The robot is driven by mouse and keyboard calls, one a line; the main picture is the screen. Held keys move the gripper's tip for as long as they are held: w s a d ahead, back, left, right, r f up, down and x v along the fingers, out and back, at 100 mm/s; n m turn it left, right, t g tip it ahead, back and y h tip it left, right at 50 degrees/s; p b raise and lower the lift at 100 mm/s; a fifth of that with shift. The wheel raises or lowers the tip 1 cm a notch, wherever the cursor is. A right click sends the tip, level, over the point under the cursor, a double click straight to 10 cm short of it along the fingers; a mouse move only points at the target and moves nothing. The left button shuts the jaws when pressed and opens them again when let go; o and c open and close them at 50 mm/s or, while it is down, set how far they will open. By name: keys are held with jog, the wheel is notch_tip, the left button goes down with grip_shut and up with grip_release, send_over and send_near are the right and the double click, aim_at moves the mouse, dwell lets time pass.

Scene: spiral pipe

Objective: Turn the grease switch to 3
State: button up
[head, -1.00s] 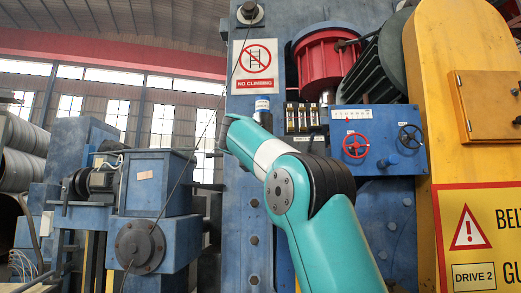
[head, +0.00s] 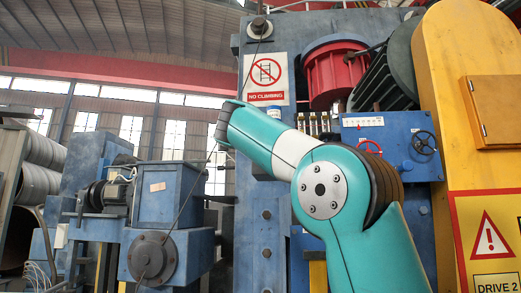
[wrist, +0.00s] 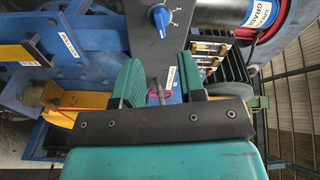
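The grease switch (wrist: 160,17) is a blue round knob with a white pointer line, on a dark panel at the top of the wrist view. Small marks sit beside it; the 3 cannot be read clearly. My gripper (wrist: 158,76) has two teal fingers spread apart with nothing between them. The knob appears above and beyond the fingertips, not touched. In the head view my arm hides the switch or it cannot be made out, and the gripper does not show there.
In the head view, a blue box with handwheels (head: 424,142), a red drum (head: 333,72) and a yellow guard (head: 470,130) stand close by.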

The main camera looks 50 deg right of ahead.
jog(key=v, duration=0.8)
jog(key=shift+a+b, duration=0.3)
jog(key=shift+b, duration=0.1)
jog(key=shift+f, duration=0.1)
jog(key=w+a+f+n+t+y+p, duration=0.4)
jog(key=w+a+f+n+y, duration=0.45)
jog(key=a+n, duration=0.4)
jog(key=a+f+n+g+y+p, duration=0.2)
jog(key=a+f+n+y, duration=0.35)
jog(key=f+n, duration=0.4)
jog(key=s+a+f+n+g+y+p, duration=0.35)
jog(key=s+a+f+n+g, duration=0.45)
jog(key=s+f, duration=0.5)
jog(key=s+a+f+n+g+y, duration=0.1)
jog(key=s+a+f+n, duration=0.1)
jog(key=s+f, duration=0.2)
jog(key=s+a+f+n+g+y, duration=0.1)
jog(key=s+a+f+n+g, duration=0.1)
jog(key=s, duration=0.8)
jog(key=shift+s+a+f, duration=0.25)
jog(key=shift+a+f, duration=0.5)
jog(key=shift+f, duration=0.25)
